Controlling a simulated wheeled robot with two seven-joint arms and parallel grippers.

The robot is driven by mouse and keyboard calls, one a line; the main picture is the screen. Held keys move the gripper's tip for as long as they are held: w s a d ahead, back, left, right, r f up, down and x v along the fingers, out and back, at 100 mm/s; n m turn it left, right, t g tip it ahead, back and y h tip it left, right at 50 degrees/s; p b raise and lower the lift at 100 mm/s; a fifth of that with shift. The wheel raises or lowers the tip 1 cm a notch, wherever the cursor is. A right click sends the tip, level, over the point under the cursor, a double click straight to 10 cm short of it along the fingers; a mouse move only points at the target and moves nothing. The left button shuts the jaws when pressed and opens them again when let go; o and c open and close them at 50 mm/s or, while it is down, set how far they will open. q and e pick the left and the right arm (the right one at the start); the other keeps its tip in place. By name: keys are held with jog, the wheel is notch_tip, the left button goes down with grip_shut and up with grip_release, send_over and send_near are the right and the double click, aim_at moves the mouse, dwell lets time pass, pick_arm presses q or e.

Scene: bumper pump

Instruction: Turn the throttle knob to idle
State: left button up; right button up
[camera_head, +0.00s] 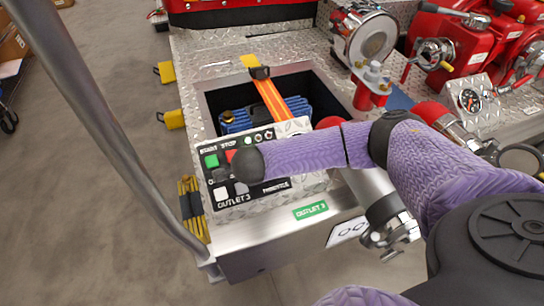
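The control panel (222,190) is a tilted plate with a black face, on the front of the metal bumper box. My purple-sleeved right arm comes in from the right and crosses over the panel. Its dark rounded end (248,164) lies over the panel's middle, above the label. I see no separate fingers there, and I cannot make out the throttle knob or its setting. My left gripper is out of view.
Behind the panel is an open well with a blue ribbed part (236,121) and an orange strap (270,98). A chrome-capped fitting (371,38) and red pump parts (460,42) stand at the back right. A metal rail (100,110) runs along the left; the floor beyond is mostly clear.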

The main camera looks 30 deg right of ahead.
dwell(0.6)
jog(key=o, duration=1.3)
jog(key=p+v, duration=0.3)
jog(key=v, duration=0.7)
jog(key=shift+f, duration=0.1)
